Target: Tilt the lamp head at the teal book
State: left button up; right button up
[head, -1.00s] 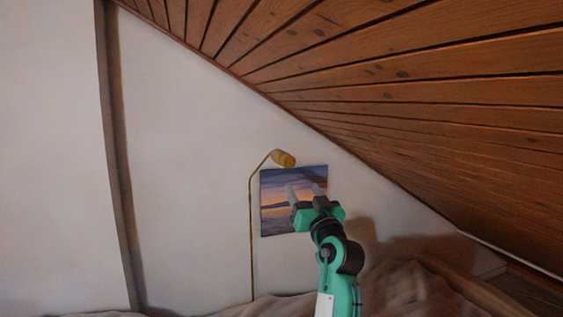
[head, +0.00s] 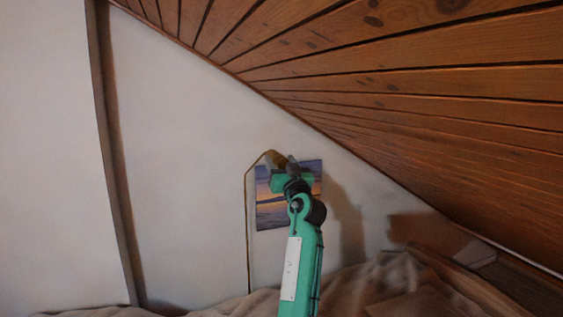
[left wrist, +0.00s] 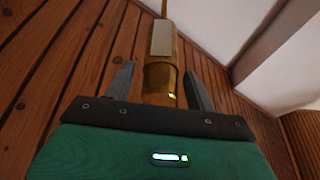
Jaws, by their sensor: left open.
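The brass lamp head (head: 274,157) sits at the top of a thin curved stem (head: 247,225) in the head view. My left gripper (head: 284,163) is up at the lamp head and partly hides it. In the left wrist view the lamp head (left wrist: 160,82) is a gold cylinder lying between the two open fingers of my left gripper (left wrist: 158,85). A gap shows between the cylinder and each finger. The teal book is not in view. My right gripper is not in view.
A sunset picture (head: 268,212) hangs on the white wall behind the gripper. The sloping wooden ceiling (head: 400,80) comes down on the right. Rumpled brown bedding (head: 375,285) lies below. The wall left of the stem is clear.

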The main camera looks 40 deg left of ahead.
pick_arm(q)
jog(key=c, duration=0.9)
jog(key=shift+m, duration=0.3)
jog(key=shift+m+p, duration=0.3)
jog(key=shift+p, duration=0.2)
jog(key=shift+r+m+t+h+p, duration=0.15)
jog(key=shift+m+t+h+p, duration=0.15)
jog(key=shift+m+t+p, duration=0.35)
jog(key=m+p, duration=0.2)
jog(key=m+t+h+p, duration=0.1)
jog(key=m+p, duration=0.1)
jog(key=shift+h, duration=0.3)
jog(key=shift+f+m+t+h+p, duration=0.2)
jog(key=shift+m+t+h+p, duration=0.35)
jog(key=shift+m+p, duration=0.7)
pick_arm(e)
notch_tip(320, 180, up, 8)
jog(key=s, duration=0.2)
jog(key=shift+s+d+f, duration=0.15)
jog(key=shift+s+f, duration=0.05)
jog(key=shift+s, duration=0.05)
